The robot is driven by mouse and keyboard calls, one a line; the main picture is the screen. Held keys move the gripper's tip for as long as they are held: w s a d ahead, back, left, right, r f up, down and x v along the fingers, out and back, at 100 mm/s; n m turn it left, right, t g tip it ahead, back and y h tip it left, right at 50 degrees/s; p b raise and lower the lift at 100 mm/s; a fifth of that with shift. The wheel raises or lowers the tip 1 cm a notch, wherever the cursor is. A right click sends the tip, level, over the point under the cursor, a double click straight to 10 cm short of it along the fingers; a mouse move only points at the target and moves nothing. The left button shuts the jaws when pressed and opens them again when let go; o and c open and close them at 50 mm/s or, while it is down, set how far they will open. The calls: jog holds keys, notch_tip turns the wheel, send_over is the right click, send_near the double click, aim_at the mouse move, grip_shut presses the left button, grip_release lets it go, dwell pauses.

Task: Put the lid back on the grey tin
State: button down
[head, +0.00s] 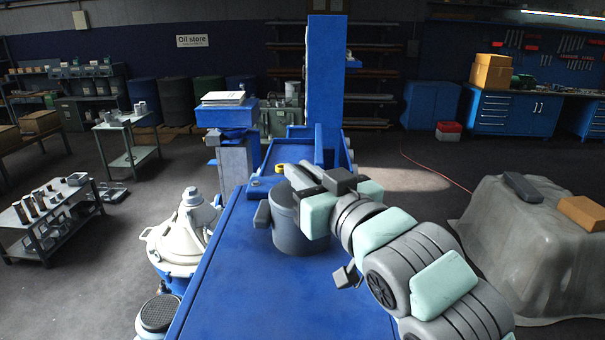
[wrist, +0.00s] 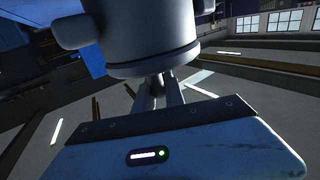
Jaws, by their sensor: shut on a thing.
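The grey tin (head: 298,232) stands upright on the blue skid top, with a lug on its left side. Its body and two side lugs also show large in the wrist view (wrist: 140,25). My gripper (head: 300,180) is over the tin's top; in the wrist view its fingers (wrist: 159,84) are close together at the tin's rimmed end. It is shut on what seems to be the lid (wrist: 155,62), at the tin's rim. My arm hides part of the top. I cannot tell whether the lid is fully seated or level.
The blue skid top (head: 235,290) is clear in front of the tin. A blue column (head: 325,80) rises farther back. A pale separator bowl (head: 185,235) stands at left, and a covered block (head: 535,240) at right.

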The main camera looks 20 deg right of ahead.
jog(key=c, duration=1.3)
grip_release()
jog(key=shift+o, duration=0.3)
jog(key=o, duration=0.5)
jog(key=shift+r, duration=0.1)
jog(key=shift+s+r+p, duration=0.2)
jog(key=shift+r+p, duration=0.2)
jog(key=shift+r, duration=2.95)
jog(key=shift+c, duration=0.3)
